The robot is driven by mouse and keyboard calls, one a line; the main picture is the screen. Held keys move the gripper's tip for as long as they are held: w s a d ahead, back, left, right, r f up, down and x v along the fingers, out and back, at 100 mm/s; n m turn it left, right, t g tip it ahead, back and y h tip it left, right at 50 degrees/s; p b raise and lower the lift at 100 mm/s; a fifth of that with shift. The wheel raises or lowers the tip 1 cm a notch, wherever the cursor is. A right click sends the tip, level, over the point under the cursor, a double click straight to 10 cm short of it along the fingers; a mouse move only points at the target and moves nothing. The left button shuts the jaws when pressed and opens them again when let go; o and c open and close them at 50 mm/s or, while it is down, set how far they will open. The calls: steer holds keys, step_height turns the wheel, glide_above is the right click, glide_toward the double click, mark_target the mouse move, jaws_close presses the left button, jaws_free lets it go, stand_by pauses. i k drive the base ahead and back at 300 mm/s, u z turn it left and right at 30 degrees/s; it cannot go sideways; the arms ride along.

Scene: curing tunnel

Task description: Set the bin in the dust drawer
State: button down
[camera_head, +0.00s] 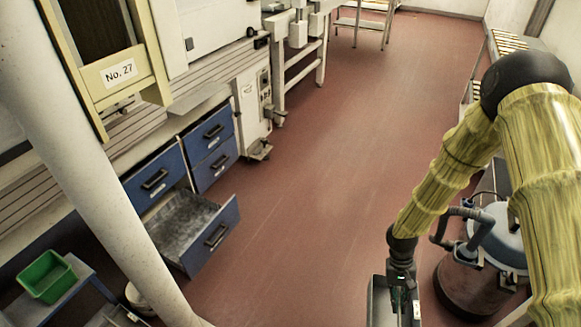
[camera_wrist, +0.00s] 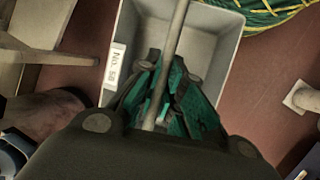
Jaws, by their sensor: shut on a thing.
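A grey bin (camera_wrist: 215,45) with a white number label on its side hangs below my gripper (camera_wrist: 165,100) in the wrist view. My gripper is shut on the bar-like handle (camera_wrist: 176,35) that crosses over the bin. In the head view the bin (camera_head: 380,302) shows at the bottom edge, partly cut off, under my gripper (camera_head: 402,275). The dust drawer (camera_head: 185,222), blue-fronted with a grey, dusty inside, stands pulled open at the left under the bench. It looks empty. The bin is well to the right of it, above the red floor.
Closed blue drawers (camera_head: 212,150) and a grey wheeled cabinet (camera_head: 252,105) line the bench. A green bin (camera_head: 47,277) sits on a small stand at lower left. A drum vacuum (camera_head: 480,265) stands right of my gripper. The middle floor (camera_head: 320,190) is clear.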

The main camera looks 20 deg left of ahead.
mark_target(190, 232)
steer(key=i, duration=3.4)
steer(key=u, duration=3.8)
